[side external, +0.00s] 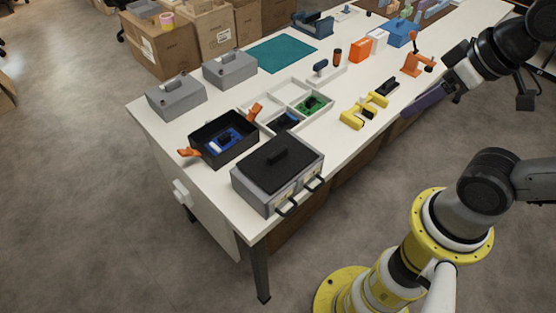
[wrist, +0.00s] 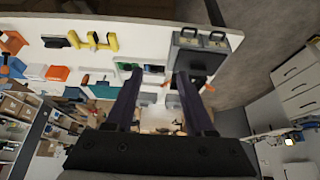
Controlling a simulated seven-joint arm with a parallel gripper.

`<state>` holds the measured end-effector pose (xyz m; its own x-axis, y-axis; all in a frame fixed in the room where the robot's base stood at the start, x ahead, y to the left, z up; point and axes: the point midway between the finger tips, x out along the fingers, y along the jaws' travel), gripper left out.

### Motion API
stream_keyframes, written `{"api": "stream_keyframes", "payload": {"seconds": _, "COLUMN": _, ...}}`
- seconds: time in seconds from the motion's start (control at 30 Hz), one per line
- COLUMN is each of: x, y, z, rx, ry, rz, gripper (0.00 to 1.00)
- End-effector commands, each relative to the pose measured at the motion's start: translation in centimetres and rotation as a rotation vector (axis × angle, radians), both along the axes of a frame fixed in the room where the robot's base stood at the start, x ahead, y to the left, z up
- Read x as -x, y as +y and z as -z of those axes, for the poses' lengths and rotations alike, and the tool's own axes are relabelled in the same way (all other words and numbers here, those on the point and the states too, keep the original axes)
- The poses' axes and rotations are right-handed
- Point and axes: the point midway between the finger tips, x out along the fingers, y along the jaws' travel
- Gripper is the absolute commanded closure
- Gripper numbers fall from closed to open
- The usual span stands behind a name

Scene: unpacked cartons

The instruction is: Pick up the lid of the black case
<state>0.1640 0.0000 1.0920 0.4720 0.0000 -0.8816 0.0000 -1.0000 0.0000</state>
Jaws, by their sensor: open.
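A grey case (side external: 265,197) with a black lid (side external: 278,160) stands at the table's near corner in the side view. The lid lies on top of the case and has a raised black bar handle (side external: 278,155). Two black loop handles are on the case's front. In the wrist view the grey case (wrist: 207,40) is at upper right, beyond the right finger. My gripper (side external: 418,104) is at the right side of the table, well away from the case and above the table's edge. In the wrist view its two dark fingers (wrist: 158,76) are apart with nothing held between them.
A black tray with orange handles (side external: 247,152) stands close behind the case. Two grey boxes (side external: 176,99) are farther back. A white divided tray (side external: 290,92), yellow pieces (side external: 352,118) and an orange tool (side external: 412,65) lie along the table.

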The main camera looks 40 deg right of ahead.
Motion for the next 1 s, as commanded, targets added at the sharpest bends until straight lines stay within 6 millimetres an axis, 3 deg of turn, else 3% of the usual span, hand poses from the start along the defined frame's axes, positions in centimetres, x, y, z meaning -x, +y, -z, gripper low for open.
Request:
{"api": "stream_keyframes", "payload": {"seconds": 0.6, "x": 0.0, "y": 0.0, "z": 0.0, "rx": 0.014, "ry": 0.001, "rz": -0.026, "gripper": 0.47}}
{"api": "stream_keyframes", "payload": {"seconds": 0.7, "x": 0.1, "y": 0.0, "z": -0.1, "rx": 0.055, "ry": 0.008, "rz": -0.105, "gripper": 0.47}}
{"api": "stream_keyframes", "payload": {"seconds": 0.8, "x": -0.5, "y": 0.0, "z": -1.6, "rx": 0.121, "ry": -0.009, "rz": -0.224, "gripper": 0.47}}
{"api": "stream_keyframes", "payload": {"seconds": 1.0, "x": -4.5, "y": 0.8, "z": -4.5, "rx": 0.266, "ry": 0.034, "rz": -0.555, "gripper": 0.47}}
